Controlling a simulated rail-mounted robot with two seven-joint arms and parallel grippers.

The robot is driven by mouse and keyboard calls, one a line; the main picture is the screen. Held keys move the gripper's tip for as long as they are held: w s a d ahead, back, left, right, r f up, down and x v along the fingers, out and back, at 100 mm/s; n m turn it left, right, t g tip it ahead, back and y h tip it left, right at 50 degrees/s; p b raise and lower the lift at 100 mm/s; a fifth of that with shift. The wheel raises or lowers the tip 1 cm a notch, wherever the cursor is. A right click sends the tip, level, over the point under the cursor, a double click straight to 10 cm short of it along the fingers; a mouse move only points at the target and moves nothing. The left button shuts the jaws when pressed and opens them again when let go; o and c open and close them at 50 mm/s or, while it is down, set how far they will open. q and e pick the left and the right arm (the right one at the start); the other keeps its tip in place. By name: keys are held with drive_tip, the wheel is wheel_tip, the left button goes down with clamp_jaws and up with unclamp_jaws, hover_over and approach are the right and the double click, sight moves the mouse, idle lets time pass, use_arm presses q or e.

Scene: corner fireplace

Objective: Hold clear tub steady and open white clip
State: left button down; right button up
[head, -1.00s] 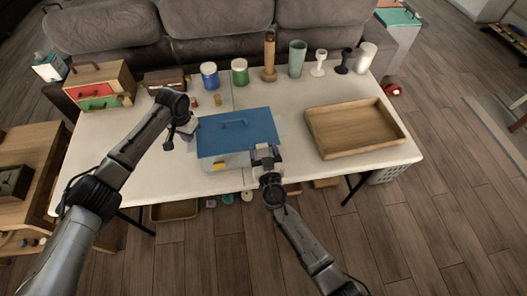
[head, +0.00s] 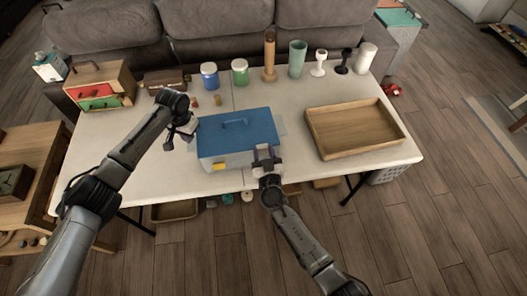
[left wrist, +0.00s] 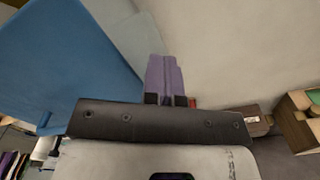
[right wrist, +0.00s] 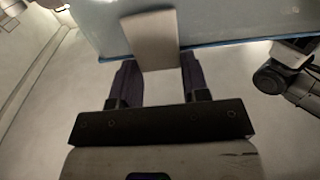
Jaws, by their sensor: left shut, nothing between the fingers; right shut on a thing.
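The clear tub (head: 208,163) stands on the table under a blue lid (head: 236,132) with a handle. A yellow clip (head: 221,167) shows on its front wall. My right gripper (head: 266,157) is at the tub's front right corner. In the right wrist view the white clip (right wrist: 152,40) lies between its fingers, by the blue edge, and the gripper is shut on it. My left gripper (head: 185,130) is shut and empty at the tub's left side. In the left wrist view its closed fingers (left wrist: 165,80) are beside the blue lid (left wrist: 70,65); contact is unclear.
A wooden tray (head: 355,130) lies to the right. A small drawer chest (head: 100,86) stands at back left. The table (head: 170,180) is bare at front left.

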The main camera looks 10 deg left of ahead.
drive_tip(key=shift+s+d+f+t, duration=0.1)
drive_tip(key=shift+d+f+t, duration=0.1)
drive_tip(key=shift+t, duration=0.1)
drive_tip(key=shift+s, duration=0.1)
drive_tip(key=o, duration=0.9)
drive_tip(key=shift+o, duration=0.2)
drive_tip(key=v, duration=1.2)
drive_tip(key=shift+f, duration=0.2)
